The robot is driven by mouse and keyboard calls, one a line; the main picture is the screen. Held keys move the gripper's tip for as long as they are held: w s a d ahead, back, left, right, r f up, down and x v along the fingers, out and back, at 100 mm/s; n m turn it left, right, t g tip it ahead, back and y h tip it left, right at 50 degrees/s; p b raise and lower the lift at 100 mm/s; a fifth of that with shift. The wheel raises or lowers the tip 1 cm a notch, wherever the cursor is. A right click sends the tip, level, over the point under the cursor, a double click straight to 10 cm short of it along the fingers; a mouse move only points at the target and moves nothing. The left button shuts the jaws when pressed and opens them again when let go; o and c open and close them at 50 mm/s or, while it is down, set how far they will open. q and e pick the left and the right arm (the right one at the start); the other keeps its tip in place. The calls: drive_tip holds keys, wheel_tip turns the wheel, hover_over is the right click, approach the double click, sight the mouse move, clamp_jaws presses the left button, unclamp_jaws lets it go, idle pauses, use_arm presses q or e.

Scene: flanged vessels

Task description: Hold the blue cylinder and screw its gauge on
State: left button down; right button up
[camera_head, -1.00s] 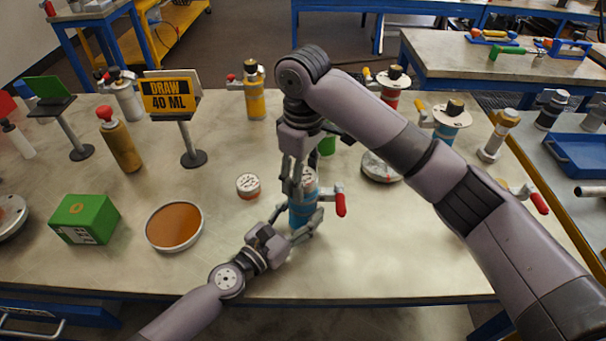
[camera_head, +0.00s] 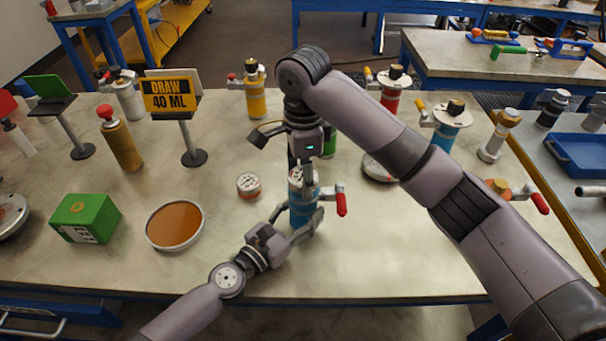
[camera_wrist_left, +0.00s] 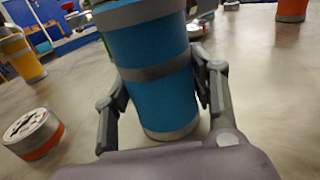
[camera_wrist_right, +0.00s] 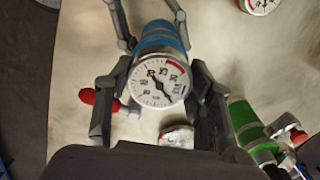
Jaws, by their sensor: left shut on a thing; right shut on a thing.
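The blue cylinder (camera_head: 304,209) stands upright on the table in the head view, with a red-handled valve (camera_head: 341,203) on its right. It fills the middle of the left wrist view (camera_wrist_left: 152,75). My left gripper (camera_head: 301,226) is shut around its body, low down. The gauge (camera_wrist_right: 161,82), white-faced with a black needle and a red arc, sits at the top of the cylinder in the right wrist view. My right gripper (camera_wrist_right: 160,100) is shut on the gauge from above, a finger on each side. Whether the thread is seated is hidden.
A loose round gauge (camera_head: 248,185) with a red band lies left of the cylinder. A brown-topped dish (camera_head: 174,226) and a green box (camera_head: 86,218) stand further left. A green cylinder (camera_wrist_right: 243,119) stands close behind. The table front right is clear.

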drive_tip(key=m, duration=0.2)
drive_tip(key=shift+m, duration=0.3)
drive_tip(key=o, duration=1.2)
drive_tip(key=shift+r, duration=2.25)
